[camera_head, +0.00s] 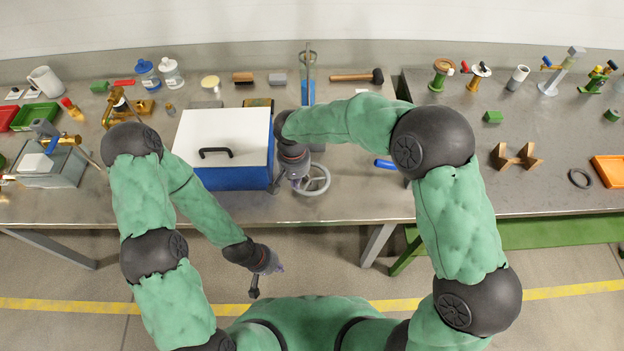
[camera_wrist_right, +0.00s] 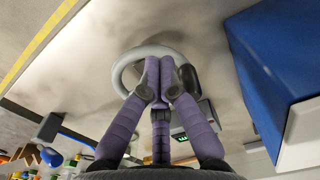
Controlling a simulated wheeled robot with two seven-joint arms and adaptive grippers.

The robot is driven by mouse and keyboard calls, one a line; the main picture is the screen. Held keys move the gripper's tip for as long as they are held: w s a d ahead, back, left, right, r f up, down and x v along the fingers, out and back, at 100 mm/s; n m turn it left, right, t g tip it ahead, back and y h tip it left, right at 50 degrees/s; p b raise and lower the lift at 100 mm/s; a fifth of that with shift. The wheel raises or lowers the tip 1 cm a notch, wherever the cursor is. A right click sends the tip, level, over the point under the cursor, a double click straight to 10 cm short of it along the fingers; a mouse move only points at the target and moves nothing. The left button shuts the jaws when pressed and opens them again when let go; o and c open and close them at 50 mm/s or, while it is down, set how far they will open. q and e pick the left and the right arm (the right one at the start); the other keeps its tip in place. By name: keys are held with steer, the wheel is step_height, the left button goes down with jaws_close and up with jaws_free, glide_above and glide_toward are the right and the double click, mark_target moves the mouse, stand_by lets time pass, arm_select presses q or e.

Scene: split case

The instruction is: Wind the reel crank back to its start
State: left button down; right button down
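A grey crank wheel (camera_head: 316,182) with a ring rim lies at the front of the left table, right of the blue case. It also shows in the right wrist view (camera_wrist_right: 122,72), where a dark handle (camera_wrist_right: 190,78) stands at its right side. My right gripper (camera_wrist_right: 160,66) has its purple fingertips together over the wheel, just left of the handle; contact is unclear. In the head view my right gripper (camera_head: 296,184) is at the wheel's left edge. My left gripper (camera_head: 268,270) hangs in front of the table, away from the wheel; its fingers are too small to read.
The blue case (camera_head: 236,180) with a white lid (camera_head: 222,132) stands close left of the wheel. A blue-handled item (camera_head: 384,164) lies right of it. A mallet (camera_head: 358,77) lies behind. A gap separates the left table from the right one (camera_head: 455,190).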

arm_select(q)
steer(key=shift+r, duration=0.1)
arm_select(e)
steer(key=shift+r, duration=0.1)
